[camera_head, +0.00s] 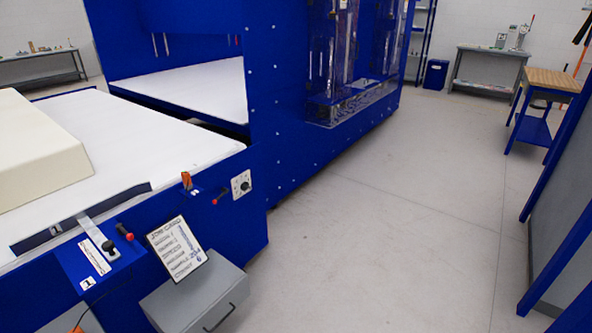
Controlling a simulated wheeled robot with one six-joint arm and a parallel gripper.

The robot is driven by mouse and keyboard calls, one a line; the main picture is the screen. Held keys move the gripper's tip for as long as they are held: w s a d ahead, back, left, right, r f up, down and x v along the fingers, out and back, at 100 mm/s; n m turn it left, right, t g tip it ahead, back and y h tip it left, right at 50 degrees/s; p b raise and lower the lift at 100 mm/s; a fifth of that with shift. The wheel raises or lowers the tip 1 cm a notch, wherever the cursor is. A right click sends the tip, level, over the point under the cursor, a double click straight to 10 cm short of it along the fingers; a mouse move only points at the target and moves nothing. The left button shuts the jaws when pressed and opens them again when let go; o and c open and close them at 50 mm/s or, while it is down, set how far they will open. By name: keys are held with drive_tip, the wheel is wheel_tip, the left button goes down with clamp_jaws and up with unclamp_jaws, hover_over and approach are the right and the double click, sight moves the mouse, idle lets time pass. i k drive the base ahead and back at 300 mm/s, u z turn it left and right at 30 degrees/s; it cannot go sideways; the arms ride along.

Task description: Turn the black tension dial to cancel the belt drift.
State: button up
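The black tension dial (245,186) sits on a light square plate (241,184) on the side of the blue machine, near the corner of the conveyor. It is small in the view, and its exact setting is too small to read. The white belt (165,140) lies on the blue conveyor bed and runs toward the machine's opening. A thick cream foam block (35,150) rests on the belt at the left. My gripper is not in view.
Red-tipped levers (125,229) and an orange part (186,180) are on the frame near the dial. A printed sign (177,248) stands over a grey drawer box (195,292). The grey floor (390,220) to the right is clear. A workbench (545,90) stands at the far right.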

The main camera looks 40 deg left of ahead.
sight(244, 186)
drive_tip(key=u, duration=0.2)
drive_tip(key=i, duration=1.5)
drive_tip(key=u, duration=1.4)
drive_tip(key=i, duration=1)
drive_tip(key=u, duration=0.9)
